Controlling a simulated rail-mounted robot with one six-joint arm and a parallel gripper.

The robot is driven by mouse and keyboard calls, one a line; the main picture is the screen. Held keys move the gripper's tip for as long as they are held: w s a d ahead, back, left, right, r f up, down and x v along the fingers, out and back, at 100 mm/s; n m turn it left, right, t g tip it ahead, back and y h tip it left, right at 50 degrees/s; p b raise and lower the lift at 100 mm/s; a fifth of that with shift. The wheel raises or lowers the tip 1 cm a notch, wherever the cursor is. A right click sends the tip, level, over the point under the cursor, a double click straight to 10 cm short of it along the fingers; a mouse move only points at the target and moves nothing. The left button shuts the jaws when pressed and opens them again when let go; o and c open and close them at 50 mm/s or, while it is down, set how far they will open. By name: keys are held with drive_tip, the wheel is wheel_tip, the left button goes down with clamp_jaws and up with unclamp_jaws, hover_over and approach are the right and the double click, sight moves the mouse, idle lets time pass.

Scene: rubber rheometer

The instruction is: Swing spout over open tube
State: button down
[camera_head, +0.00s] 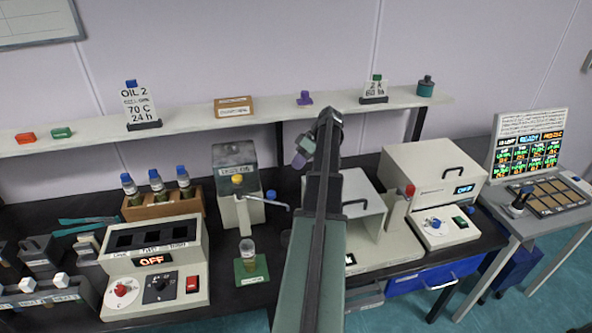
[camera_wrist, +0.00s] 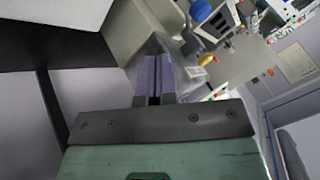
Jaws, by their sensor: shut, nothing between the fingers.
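The dispenser (camera_head: 240,212) is a beige block with a dark grey tank on top and a yellow knob at its front.
A wooden rack (camera_head: 163,205) with several blue-capped bottles stands left of the dispenser, behind a heater block (camera_head: 155,265) reading OFF. A beige instrument (camera_head: 425,185) is at the right. A shelf (camera_head: 200,118) runs behind at about gripper height.

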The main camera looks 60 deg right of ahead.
drive_tip(key=w+a+f+b, duration=0.2)
drive_tip(key=a+f+b, duration=0.2)
drive_tip(key=a, duration=0.3)
drive_tip(key=shift+w+a+f, duration=0.15)
drive_tip(key=shift+w+f, duration=0.2)
drive_tip(key=shift+f, duration=0.45)
drive_tip(key=shift+s+a, duration=0.1)
